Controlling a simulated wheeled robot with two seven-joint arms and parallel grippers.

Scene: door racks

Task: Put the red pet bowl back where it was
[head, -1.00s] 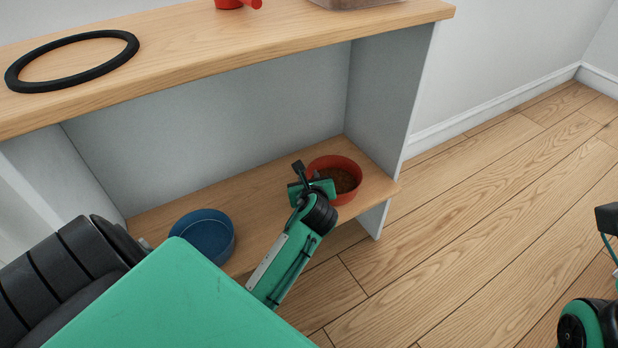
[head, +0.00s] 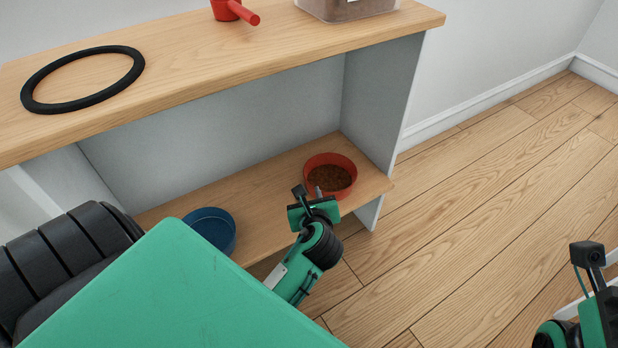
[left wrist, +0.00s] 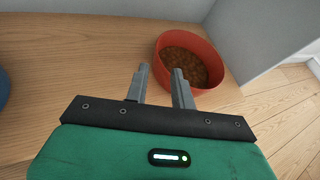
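The red pet bowl (head: 329,176) stands upright on the lower shelf (head: 262,190), near its right end, with brown kibble in it. It also shows in the left wrist view (left wrist: 188,62). My left gripper (head: 314,195) is just in front of the bowl.
A blue bowl (head: 211,229) stands on the lower shelf to the left, partly hidden by my arm. The upper shelf (head: 200,75) holds a black ring (head: 84,104), a red scoop (head: 232,11) and a clear container (head: 347,8). The right side panel (head: 380,95) stands close beside the red bowl.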

